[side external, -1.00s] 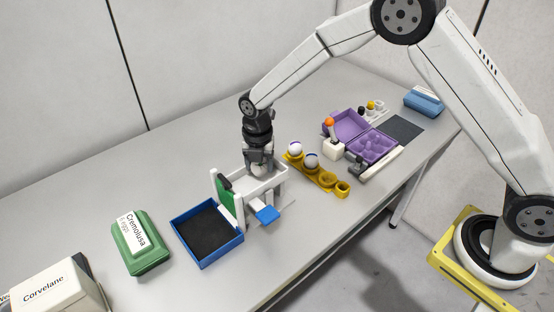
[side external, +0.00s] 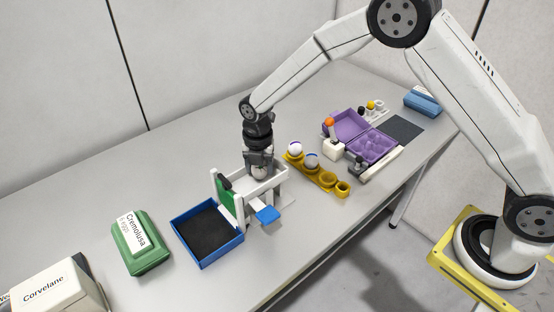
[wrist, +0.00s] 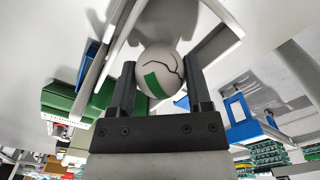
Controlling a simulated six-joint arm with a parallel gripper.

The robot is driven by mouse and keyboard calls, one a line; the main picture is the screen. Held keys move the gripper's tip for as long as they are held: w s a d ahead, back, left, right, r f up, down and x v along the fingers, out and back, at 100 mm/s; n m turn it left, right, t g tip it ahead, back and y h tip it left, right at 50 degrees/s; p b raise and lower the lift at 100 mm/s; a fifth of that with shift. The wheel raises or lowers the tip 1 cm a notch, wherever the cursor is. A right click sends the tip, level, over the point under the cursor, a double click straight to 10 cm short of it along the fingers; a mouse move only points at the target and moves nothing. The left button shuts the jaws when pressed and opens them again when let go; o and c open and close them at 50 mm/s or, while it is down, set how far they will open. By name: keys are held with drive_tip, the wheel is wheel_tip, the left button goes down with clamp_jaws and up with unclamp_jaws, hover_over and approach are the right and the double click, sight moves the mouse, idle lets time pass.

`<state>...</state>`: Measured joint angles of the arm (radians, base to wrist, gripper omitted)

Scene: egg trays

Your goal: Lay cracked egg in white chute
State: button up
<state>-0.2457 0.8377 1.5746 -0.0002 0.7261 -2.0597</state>
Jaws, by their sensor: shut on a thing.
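My gripper (side external: 259,164) is shut on the cracked egg (wrist: 160,72), a pale egg with a dark crack line and a green patch in the wrist view. In the side view the egg (side external: 260,172) shows only partly below the fingers. The white chute (side external: 275,186) is directly under and around the egg, with a green panel (side external: 227,195) at its left end and a blue tab (side external: 267,215) at its front. I cannot tell whether the egg touches the chute's floor.
A blue tray with a black lining (side external: 237,243) stands at the chute's left. A yellow holder (side external: 327,179) with two eggs is to the right, before a purple carton (side external: 372,147). A green carton (side external: 151,262) lies at the left.

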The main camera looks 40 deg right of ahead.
drive_tip(key=shift+f, duration=0.25)
idle(0.4)
drive_tip(key=o, duration=0.8)
drive_tip(key=shift+r, duration=3.9)
